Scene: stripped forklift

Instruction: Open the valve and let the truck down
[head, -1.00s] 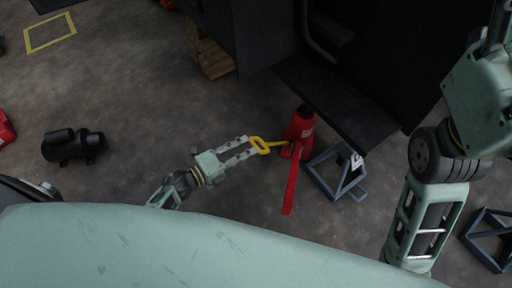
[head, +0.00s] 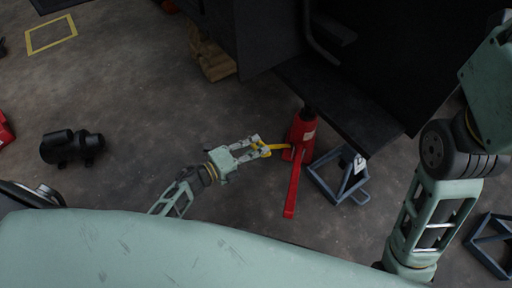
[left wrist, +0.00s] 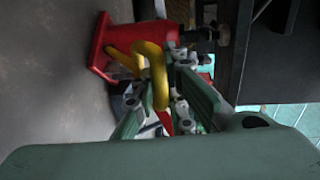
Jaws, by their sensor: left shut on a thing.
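A red bottle jack (head: 301,132) stands upright under the edge of the dark truck body (head: 340,105). It also shows in the left wrist view (left wrist: 106,45). A long red handle (head: 291,190) slopes from it toward me. A yellow valve handle (head: 275,149) sticks out from the jack's left side and shows as a yellow loop in the left wrist view (left wrist: 152,65). My left gripper (head: 262,148) is shut on the yellow handle's looped end. My right arm is at the right; its gripper is out of view.
A blue-grey jack stand (head: 340,184) is just right of the jack, and another (head: 490,243) is at the right edge. Wooden blocks (head: 211,60) lie by the truck. A black cylinder unit (head: 72,147) lies on the left floor. The floor between is clear.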

